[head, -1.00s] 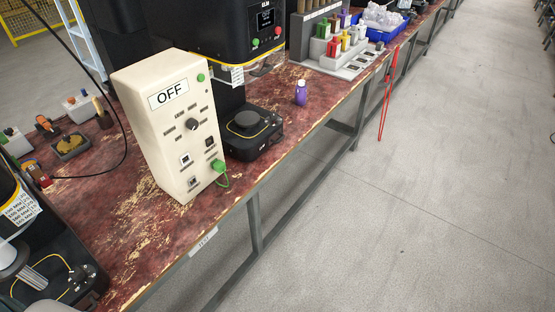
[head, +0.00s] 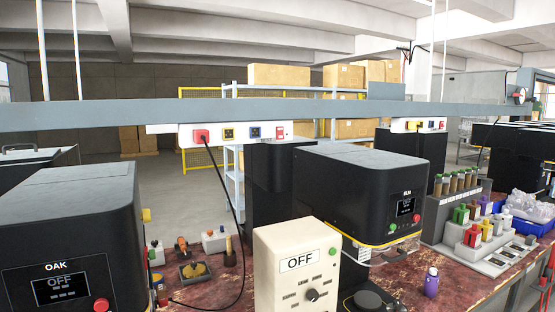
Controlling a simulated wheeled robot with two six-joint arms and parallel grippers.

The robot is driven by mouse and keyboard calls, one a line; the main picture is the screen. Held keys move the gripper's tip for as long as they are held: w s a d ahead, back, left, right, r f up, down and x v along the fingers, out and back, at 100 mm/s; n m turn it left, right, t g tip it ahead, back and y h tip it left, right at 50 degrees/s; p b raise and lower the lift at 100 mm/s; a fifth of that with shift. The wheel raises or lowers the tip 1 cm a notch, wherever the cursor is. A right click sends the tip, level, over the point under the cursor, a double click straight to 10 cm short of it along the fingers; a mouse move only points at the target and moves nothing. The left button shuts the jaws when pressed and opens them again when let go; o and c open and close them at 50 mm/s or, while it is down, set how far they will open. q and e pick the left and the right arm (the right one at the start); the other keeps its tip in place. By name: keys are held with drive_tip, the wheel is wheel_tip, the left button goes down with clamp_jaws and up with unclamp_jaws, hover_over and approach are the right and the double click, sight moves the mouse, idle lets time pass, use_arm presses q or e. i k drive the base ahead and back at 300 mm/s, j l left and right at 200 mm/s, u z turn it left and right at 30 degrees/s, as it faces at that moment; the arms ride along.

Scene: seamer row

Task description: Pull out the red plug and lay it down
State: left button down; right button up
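A red plug (head: 201,135) sits in the left end of a white socket strip (head: 259,144) on the grey overhead rail. A black cable (head: 233,195) hangs from it down to the bench. Neither of my grippers is in view.
The bench (head: 205,297) holds a black OAK machine (head: 72,235), a cream OFF box (head: 290,245) and a black ELM machine (head: 365,190). Small tools and a purple bottle (head: 431,284) stand among them. The rail (head: 330,109) crosses above.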

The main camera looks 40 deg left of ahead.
sight(200, 135)
drive_tip(key=u, duration=1.75)
drive_tip(key=z, duration=0.4)
drive_tip(key=k+l, duration=0.05)
